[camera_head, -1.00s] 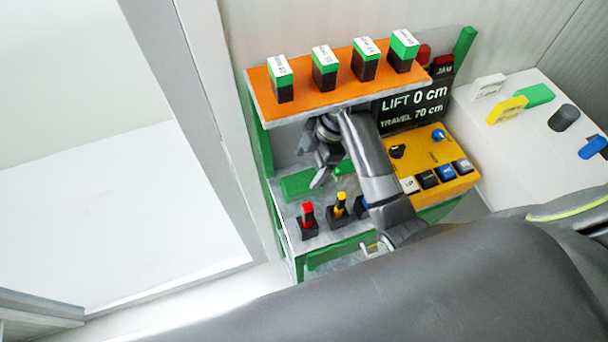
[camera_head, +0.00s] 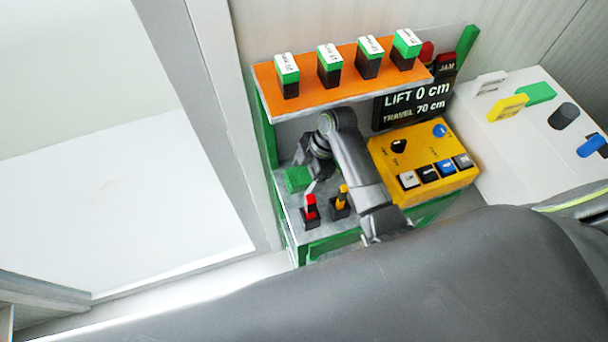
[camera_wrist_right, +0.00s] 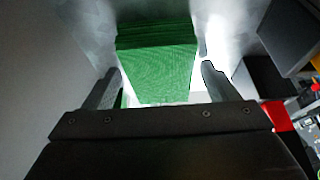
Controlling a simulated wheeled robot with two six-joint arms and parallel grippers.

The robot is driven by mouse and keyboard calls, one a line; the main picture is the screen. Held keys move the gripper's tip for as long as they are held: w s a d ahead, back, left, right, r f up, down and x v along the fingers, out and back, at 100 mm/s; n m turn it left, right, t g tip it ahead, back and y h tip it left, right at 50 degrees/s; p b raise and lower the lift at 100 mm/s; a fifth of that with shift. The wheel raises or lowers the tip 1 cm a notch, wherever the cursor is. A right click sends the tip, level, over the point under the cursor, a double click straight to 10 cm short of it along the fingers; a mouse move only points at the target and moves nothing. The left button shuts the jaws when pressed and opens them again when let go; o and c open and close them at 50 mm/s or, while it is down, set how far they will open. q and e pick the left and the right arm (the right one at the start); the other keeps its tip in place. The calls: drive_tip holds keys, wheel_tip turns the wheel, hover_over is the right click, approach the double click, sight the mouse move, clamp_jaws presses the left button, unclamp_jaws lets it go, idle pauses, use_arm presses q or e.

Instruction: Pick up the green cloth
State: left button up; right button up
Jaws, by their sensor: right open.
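The green cloth (camera_head: 297,179) is a small folded block lying on the grey lower shelf (camera_head: 285,212), at its left end. In the right wrist view the cloth (camera_wrist_right: 156,62) fills the middle, with layered folds along its far edge. My right gripper (camera_head: 314,184) is beside the cloth, on its right in the head view. In the right wrist view its two fingers (camera_wrist_right: 158,80) are open, one on each side of the cloth's near part. I cannot tell whether they touch it. My left gripper does not show.
An orange upper shelf (camera_head: 335,93) with several green-and-black boxes overhangs the back. A red switch (camera_head: 310,209) and a yellow switch (camera_head: 341,198) stand close in front. A yellow control panel (camera_head: 425,165) is at right. A white side table (camera_head: 530,130) holds other items.

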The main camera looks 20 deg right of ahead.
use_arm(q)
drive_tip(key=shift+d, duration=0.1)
use_arm(e)
drive_tip(key=c, duration=1.1)
